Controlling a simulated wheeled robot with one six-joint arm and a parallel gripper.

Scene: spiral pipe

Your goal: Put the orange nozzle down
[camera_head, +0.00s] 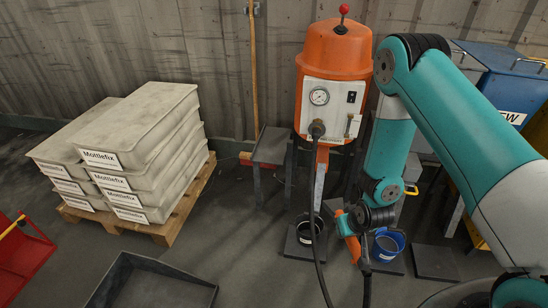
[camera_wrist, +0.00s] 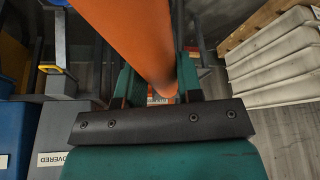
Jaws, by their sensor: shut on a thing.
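The orange nozzle (camera_head: 348,236) is at the end of my arm in the head view, held upright-tilted near the blue bucket. My gripper (camera_head: 352,220) is shut on it. In the wrist view the orange nozzle (camera_wrist: 132,35) runs as a long orange bar between the two green fingers of my gripper (camera_wrist: 157,85). A dark hose (camera_head: 367,288) hangs below the nozzle. Where the nozzle's lower end sits is partly hidden by my wrist.
An orange machine (camera_head: 337,50) with a gauge stands at the wall, a black bucket (camera_head: 307,232) below it. A blue bucket (camera_head: 389,243) is right of my gripper. A grey stool (camera_head: 270,147), stacked Mottlefix sacks (camera_head: 145,130) on a pallet and a dark tray (camera_head: 150,285) stand left. Floor between is clear.

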